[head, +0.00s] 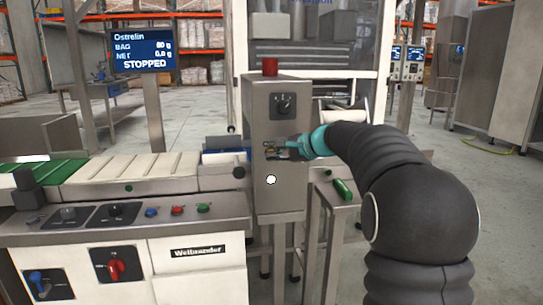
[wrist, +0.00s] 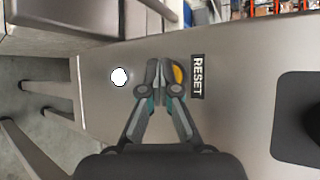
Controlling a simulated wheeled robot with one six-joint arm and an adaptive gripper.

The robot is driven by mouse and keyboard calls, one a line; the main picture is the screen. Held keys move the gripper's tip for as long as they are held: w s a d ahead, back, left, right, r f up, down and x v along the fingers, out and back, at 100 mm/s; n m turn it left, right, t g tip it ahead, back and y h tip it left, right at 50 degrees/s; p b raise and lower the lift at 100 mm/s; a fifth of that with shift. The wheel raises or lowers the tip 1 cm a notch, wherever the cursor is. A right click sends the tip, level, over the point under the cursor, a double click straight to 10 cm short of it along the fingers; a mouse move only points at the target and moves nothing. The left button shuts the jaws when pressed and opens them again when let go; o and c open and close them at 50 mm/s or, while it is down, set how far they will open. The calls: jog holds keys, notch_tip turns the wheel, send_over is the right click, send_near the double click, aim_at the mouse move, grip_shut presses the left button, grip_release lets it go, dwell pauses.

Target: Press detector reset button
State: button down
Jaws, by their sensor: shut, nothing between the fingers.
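The detector cabinet (head: 262,200) is a grey metal box with a red lamp on top. A yellow button (wrist: 180,75) beside a black RESET label (wrist: 197,76) is on its face in the wrist view, partly hidden by my fingers. My gripper (head: 275,150) is shut and empty, with its fingertips (wrist: 165,70) in front of the button; I cannot tell if they touch it. In the head view my gripper hides the button. A white round spot (head: 271,180) is on the same face, below my gripper; it also shows in the wrist view (wrist: 120,77).
A rotary knob (head: 283,106) sits above my gripper on the cabinet. A conveyor (head: 130,170) with a control panel stands to the left. A screen (head: 143,50) reads STOPPED. A green roller or handle (head: 343,189) is at the right of the cabinet. Open floor lies to the right.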

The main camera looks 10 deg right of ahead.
jog(key=shift+s+b, duration=0.4)
jog(key=shift+s, duration=0.4)
jog(key=shift+s+b, duration=1.35)
jog(key=shift+s, duration=1.15)
